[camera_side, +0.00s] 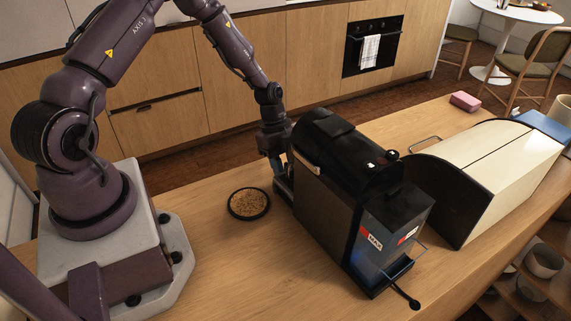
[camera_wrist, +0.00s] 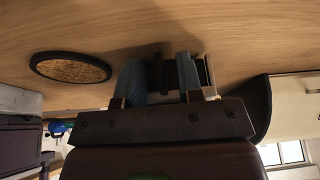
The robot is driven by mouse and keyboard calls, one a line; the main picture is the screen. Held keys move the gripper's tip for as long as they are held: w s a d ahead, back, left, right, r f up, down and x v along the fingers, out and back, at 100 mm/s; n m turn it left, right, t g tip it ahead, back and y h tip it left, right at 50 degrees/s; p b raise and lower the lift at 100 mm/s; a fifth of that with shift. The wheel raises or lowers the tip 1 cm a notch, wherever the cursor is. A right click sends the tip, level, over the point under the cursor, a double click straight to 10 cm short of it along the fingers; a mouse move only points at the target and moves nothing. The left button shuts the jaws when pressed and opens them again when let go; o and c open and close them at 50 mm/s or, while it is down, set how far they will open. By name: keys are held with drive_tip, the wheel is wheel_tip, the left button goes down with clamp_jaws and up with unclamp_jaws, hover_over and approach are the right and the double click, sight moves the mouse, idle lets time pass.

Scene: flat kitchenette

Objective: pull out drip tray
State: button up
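The black coffee machine (camera_side: 335,200) stands on the wooden counter. A low dark part (camera_side: 283,188), which looks like the drip tray, juts from the foot of its left side; its outline is partly hidden. My gripper (camera_side: 277,168) points down at this side of the machine, just above that part. In the wrist view my gripper (camera_wrist: 160,78) shows two blue fingers spread apart, with a gap between them. A small dark and silver piece (camera_wrist: 205,75) is beside the right finger; I cannot tell whether they touch.
A round black-rimmed coaster (camera_side: 249,203) lies left of the machine, also seen in the wrist view (camera_wrist: 70,67). A cream bread box (camera_side: 495,165) with a dark end stands close on the right. A pink sponge-like block (camera_side: 465,101) lies behind. The front left counter is clear.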

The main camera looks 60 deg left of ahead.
clamp_jaws()
drive_tip(key=shift+a, duration=0.1)
drive_tip(key=s+a, duration=0.1)
drive_tip(key=a, duration=0.9)
drive_tip(key=shift+a, duration=0.3)
unclamp_jaws()
drive_tip(key=v, duration=1.3)
